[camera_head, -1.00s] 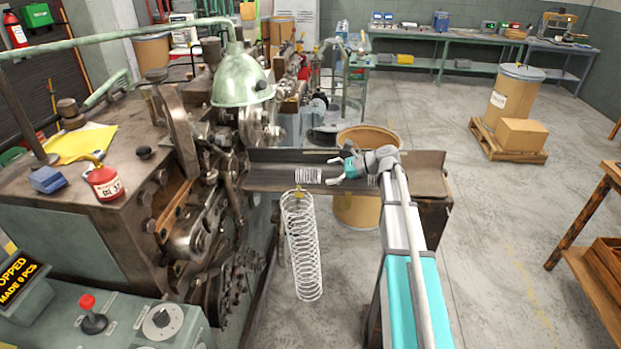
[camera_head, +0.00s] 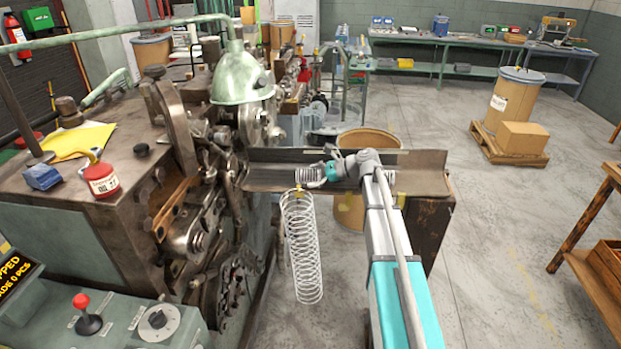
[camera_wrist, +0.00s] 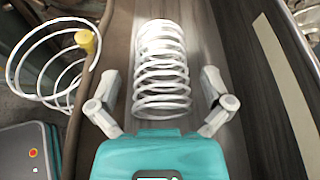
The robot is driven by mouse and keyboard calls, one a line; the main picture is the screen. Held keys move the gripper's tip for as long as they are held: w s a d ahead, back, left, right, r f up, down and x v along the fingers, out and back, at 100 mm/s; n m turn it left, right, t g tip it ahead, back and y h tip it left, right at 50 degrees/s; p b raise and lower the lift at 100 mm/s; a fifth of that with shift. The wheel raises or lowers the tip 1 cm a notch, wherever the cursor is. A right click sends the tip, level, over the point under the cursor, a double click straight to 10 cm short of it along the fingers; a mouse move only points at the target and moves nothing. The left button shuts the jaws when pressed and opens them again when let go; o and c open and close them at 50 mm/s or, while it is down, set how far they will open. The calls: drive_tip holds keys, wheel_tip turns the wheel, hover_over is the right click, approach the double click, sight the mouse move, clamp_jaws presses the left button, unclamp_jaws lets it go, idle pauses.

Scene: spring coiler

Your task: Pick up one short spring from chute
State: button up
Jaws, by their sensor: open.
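The metal chute (camera_head: 425,180) runs beside the coiling machine. A short white wire spring (camera_head: 306,175) lies at its left part, partly covered by my gripper (camera_head: 318,174). In the wrist view the short spring (camera_wrist: 163,62) lies lengthwise on the chute floor, straight ahead, its near end between my fingers. My gripper (camera_wrist: 160,76) is open, one finger on each side of the spring with gaps, and holds nothing. Another short spring (camera_head: 389,177) lies farther right on the chute, partly hidden behind my arm.
A long spring (camera_head: 302,250) hangs at the chute's front edge with a yellow piece at its top; it also shows at left in the wrist view (camera_wrist: 45,70). The coiling machine (camera_head: 200,190) stands at left. A drum (camera_head: 368,142) stands behind the chute.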

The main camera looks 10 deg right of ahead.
sight(302, 170)
idle(0.3)
drive_tip(key=c, duration=1.1)
drive_tip(key=shift+r, duration=0.2)
wheel_tip(302, 170, up, 3)
drive_tip(key=p, duration=0.3)
drive_tip(key=s+d+r+p, duration=0.1)
drive_tip(key=s+r+p, duration=0.8)
drive_tip(key=s, duration=0.5)
drive_tip(key=shift+r+p, duration=0.35)
drive_tip(key=shift+p, duration=0.15)
drive_tip(key=shift+d, duration=0.1)
